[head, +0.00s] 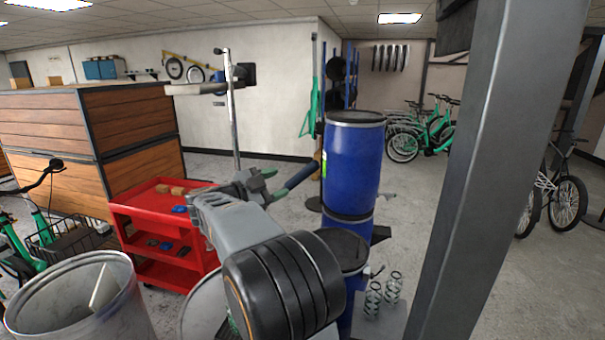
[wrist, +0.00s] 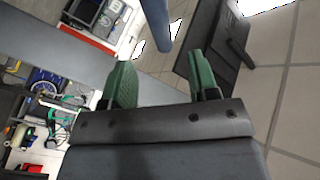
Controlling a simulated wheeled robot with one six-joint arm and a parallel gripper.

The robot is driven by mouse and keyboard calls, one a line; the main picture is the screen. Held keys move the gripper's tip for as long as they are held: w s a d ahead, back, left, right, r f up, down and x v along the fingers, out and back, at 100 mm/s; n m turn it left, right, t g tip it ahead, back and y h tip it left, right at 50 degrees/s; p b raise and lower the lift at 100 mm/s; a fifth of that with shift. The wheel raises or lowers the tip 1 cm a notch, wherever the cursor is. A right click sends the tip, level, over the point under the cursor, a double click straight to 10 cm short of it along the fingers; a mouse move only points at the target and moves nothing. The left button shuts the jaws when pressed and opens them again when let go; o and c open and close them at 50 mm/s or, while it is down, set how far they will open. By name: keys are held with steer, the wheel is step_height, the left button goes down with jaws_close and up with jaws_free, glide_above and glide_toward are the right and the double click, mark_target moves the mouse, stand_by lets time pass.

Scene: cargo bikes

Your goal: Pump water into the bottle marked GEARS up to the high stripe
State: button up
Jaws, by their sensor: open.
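No bottle marked GEARS, high stripe or water pump can be made out in either view. My arm hides part of the floor and drums.
Stacked blue drums (head: 352,165) stand right of my arm, near a grey post (head: 480,170). A red cart (head: 160,196) with small items stands left. A grey bin (head: 75,300) is at front left. Springs (head: 373,299) stand low right. Open floor lies behind.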

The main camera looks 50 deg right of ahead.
mark_target(299, 176)
steer(key=d, duration=0.3)
steer(key=d+p, duration=0.1)
steer(key=d, duration=0.2)
steer(key=s+d+p, duration=0.1)
steer(key=d, duration=0.2)
steer(key=shift+s, duration=0.1)
jaws_close()
stand_by(0.3)
